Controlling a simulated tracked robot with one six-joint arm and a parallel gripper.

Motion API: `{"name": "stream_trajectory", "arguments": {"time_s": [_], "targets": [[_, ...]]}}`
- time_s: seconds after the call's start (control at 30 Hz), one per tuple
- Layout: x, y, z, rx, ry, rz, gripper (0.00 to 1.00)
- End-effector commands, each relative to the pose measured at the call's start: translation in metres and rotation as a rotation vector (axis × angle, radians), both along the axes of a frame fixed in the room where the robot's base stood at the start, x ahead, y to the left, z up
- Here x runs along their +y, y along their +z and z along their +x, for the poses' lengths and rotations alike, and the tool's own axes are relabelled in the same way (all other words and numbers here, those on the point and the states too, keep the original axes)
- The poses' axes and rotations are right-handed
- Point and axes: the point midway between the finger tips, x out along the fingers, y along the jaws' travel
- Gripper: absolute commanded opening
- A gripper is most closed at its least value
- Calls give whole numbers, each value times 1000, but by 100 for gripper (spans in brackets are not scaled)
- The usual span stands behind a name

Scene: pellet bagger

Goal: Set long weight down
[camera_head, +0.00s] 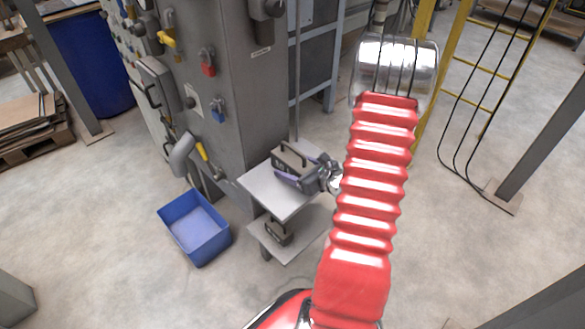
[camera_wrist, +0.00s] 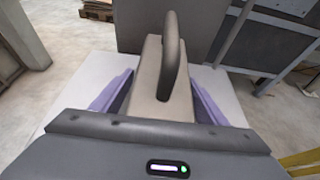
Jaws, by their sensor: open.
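The long weight (camera_head: 287,158) is a grey-brown block with a dark arched handle. It appears to stand upright on the pale upper shelf (camera_head: 264,189) beside the grey machine cabinet. It also shows in the wrist view (camera_wrist: 158,92), pointing away from me, with its handle on top. My gripper (camera_head: 290,179) is open around the weight, coming from the right in the head view. In the wrist view, its purple fingers lie on either side of the block, with narrow gaps visible. The weight's near end is hidden behind my gripper body.
A second, smaller-looking weight (camera_head: 278,231) with a handle stands on the lower shelf (camera_head: 299,240). A blue bin (camera_head: 194,228) sits on the floor to the left. The cabinet (camera_head: 256,98) rises close behind the shelves. Yellow railing (camera_head: 446,75) stands at the right.

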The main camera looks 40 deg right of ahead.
Motion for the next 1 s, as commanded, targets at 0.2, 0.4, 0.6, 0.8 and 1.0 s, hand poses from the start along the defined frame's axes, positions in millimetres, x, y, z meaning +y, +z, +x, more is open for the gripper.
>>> {"name": "stream_trajectory", "arguments": {"time_s": [0.2, 0.4, 0.6, 0.8, 1.0], "targets": [[-1, 7, -17, 0, -2, 0, 67], [-3, 19, -43, 0, -4, -2, 67], [-3, 30, -70, -1, -3, -2, 67], [-3, 40, -94, 0, -3, -1, 67], [-3, 45, -108, 0, -1, -1, 67]]}}
